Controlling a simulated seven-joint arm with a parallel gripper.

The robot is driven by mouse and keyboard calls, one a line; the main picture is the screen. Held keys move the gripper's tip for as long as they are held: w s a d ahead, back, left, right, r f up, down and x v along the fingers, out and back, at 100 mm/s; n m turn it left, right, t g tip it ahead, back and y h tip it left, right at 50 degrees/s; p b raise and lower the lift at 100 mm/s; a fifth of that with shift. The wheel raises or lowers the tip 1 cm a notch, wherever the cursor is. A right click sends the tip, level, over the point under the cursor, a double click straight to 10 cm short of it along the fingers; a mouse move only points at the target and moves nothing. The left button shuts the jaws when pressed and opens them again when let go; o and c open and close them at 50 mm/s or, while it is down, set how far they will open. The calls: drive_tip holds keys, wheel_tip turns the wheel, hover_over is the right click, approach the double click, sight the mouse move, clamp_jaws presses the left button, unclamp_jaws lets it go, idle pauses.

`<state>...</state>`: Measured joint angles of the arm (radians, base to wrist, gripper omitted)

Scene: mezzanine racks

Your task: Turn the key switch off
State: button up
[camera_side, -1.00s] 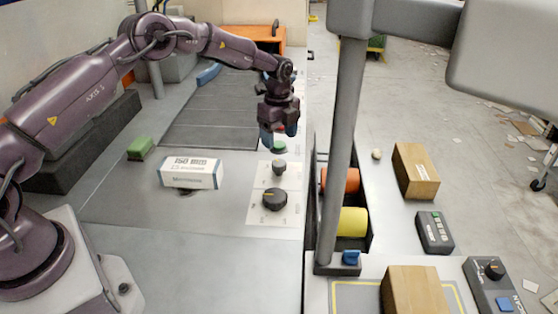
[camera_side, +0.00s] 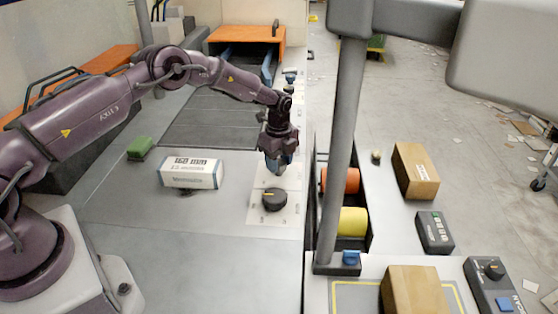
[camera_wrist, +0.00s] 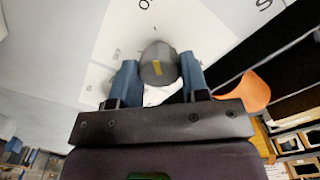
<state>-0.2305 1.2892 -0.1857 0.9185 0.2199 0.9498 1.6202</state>
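A small grey knob with a yellow mark, which looks like the key switch (camera_wrist: 158,64), stands on a white plate (camera_wrist: 112,52) in the wrist view. My gripper (camera_wrist: 159,62) has its two blue fingers apart, one on each side of the knob. They look very close to it, but I cannot tell whether they touch. In the side view my gripper (camera_side: 278,170) points down over the panel and hides the small knob.
A white and blue carton (camera_side: 191,173) and a green block (camera_side: 140,148) lie left of the panel. A grey post (camera_side: 344,150) stands to the right, by a bin with orange and yellow rolls (camera_side: 352,222). Bare bench lies in front of the carton.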

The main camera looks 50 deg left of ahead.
drive_tip(key=shift+c, duration=0.9)
drive_tip(key=shift+n, duration=0.3)
drive_tip(key=n, duration=1.2)
drive_tip(key=shift+n, duration=0.3)
drive_tip(key=n, duration=0.4)
drive_tip(key=shift+n, duration=0.3)
